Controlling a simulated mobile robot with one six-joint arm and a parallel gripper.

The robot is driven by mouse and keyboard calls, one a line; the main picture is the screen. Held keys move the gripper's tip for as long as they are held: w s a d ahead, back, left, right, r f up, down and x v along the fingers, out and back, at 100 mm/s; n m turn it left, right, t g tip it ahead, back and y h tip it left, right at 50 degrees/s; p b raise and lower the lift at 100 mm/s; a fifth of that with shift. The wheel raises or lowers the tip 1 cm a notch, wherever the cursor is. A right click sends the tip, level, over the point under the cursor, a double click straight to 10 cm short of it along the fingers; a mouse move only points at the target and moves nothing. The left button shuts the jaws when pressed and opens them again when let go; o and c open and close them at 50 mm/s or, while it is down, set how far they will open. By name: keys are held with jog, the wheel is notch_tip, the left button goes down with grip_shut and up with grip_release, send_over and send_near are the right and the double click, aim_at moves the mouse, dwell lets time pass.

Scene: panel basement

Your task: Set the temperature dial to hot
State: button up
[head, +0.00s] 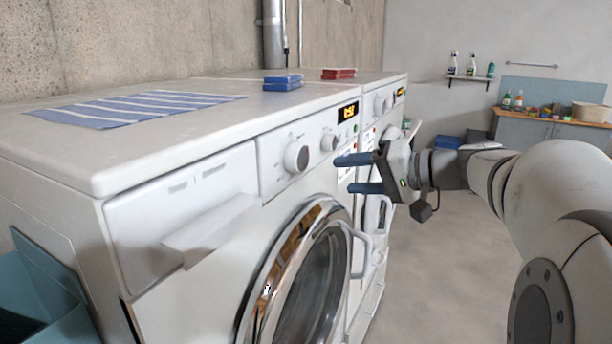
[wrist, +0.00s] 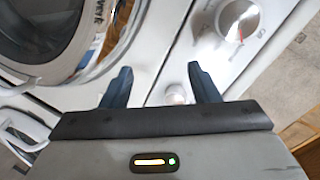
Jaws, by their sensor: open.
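The near white washing machine (head: 205,185) has two round white dials on its front panel: a larger dial (head: 296,157) and a smaller dial (head: 330,142) nearer the lit display. Their labels are too small to read, so I cannot tell which sets temperature. My gripper (head: 345,174) is open and empty in front of the panel, right of and a little below the smaller dial. In the wrist view, a small round knob (wrist: 175,93) shows between the blue fingers, near the right one. A larger dial (wrist: 237,20) with a red mark lies beyond the right finger.
The round chrome-rimmed door (head: 300,275) and its handle (head: 359,250) stick out below the panel. A second machine (head: 398,135) stands beyond. A striped cloth (head: 140,107), blue boxes (head: 282,82) and red boxes (head: 338,73) lie on top. The floor (head: 430,280) right is clear.

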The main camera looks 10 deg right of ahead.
aim_at(334, 144)
jog(key=w+d+r+t+y+b, duration=0.2)
jog(key=w+d+r+t, duration=0.1)
jog(key=d, duration=0.2)
jog(key=p+x, duration=0.1)
jog(key=x, duration=0.6)
jog(key=shift+w+a, duration=0.15)
jog(key=shift+a, duration=0.25)
